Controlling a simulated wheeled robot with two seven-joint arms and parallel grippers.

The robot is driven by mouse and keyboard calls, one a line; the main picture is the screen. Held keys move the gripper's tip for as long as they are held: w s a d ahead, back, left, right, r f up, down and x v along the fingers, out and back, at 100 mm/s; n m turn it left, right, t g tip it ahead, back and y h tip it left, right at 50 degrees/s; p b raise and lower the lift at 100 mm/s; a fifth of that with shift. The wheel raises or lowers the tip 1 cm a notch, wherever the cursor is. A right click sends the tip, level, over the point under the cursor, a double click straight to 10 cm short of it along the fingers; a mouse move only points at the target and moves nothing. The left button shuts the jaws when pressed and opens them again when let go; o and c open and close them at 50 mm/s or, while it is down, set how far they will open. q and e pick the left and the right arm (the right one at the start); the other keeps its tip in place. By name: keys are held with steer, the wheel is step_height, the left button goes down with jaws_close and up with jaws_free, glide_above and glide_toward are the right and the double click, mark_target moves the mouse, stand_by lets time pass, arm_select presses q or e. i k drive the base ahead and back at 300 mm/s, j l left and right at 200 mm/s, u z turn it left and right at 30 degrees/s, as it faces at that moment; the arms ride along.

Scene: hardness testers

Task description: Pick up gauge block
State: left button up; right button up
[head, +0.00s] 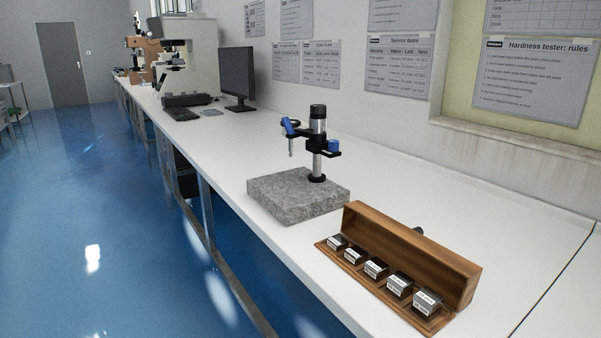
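Several small metal gauge blocks with white labels sit in a row in an open wooden case (463,284) at the near right of the bench. One gauge block (375,268) is in the middle of the row. Another gauge block (427,302) is at the right end, nearest to me. Another gauge block (337,242) is at the left end. The label text is too small to read. Neither of my grippers shows in the head view.
A grey granite plate (290,197) with a comparator stand (318,150) stands behind and left of the case. A small dark object is partly hidden behind the case.

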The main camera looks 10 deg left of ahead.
mark_target(337, 243)
steer(key=k+j+z, duration=0.1)
steer(key=j+z, duration=0.75)
